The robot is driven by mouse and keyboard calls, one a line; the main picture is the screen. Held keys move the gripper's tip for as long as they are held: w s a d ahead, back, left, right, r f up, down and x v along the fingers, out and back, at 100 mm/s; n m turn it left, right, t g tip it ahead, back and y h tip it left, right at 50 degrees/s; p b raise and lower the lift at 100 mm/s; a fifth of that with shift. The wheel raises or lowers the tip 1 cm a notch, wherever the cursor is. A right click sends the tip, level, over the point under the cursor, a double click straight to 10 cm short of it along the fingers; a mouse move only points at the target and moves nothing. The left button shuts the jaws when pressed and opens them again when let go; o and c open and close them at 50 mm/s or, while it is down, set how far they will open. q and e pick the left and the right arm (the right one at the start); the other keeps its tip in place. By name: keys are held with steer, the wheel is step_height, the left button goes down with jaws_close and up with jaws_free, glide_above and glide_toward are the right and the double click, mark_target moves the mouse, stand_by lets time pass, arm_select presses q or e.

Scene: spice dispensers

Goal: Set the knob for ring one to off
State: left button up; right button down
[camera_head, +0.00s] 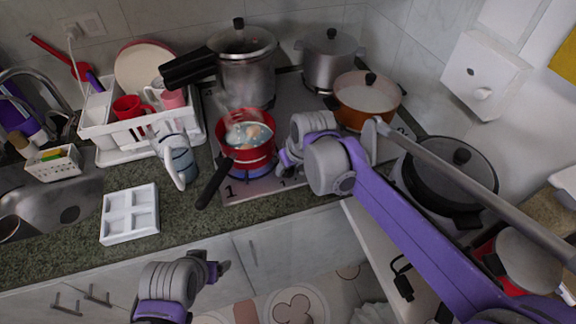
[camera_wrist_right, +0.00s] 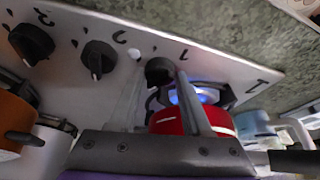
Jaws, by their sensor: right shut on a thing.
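In the right wrist view, a row of black knobs sits on the pale stove panel. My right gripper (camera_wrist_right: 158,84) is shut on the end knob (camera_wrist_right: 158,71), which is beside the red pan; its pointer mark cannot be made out. A blue flame (camera_wrist_right: 205,96) burns under the red saucepan (camera_wrist_right: 168,122). In the head view, the red saucepan (camera_head: 246,150) stands on the front left ring, near a printed 1. My right gripper (camera_head: 283,163) is at the stove front, just right of this pan, and hides the knob there. My left gripper (camera_head: 218,268) is below the counter edge, away from the stove.
Two other knobs (camera_wrist_right: 98,59) (camera_wrist_right: 30,43) sit along the panel. The pan's black handle (camera_head: 214,184) juts over the counter front. A pressure cooker (camera_head: 246,72), a grey pot (camera_head: 329,60) and an orange pot (camera_head: 365,105) stand on the stove. A mug (camera_head: 180,160) stands left.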

steer(key=n+g, duration=0.1)
steer(key=n, duration=0.2)
steer(key=n+y, duration=0.1)
steer(key=n, duration=0.2)
steer(key=shift+w+d+g+y, duration=0.2)
steer(key=shift+g+y, duration=0.1)
steer(key=shift+g, duration=0.1)
steer(key=shift+n, duration=0.3)
steer(key=shift+c, duration=1.8)
jaws_free()
steer(key=p+v, duration=0.1)
steer(key=v, duration=0.9)
steer(key=shift+d+r, duration=0.15)
steer(key=shift+r, duration=0.25)
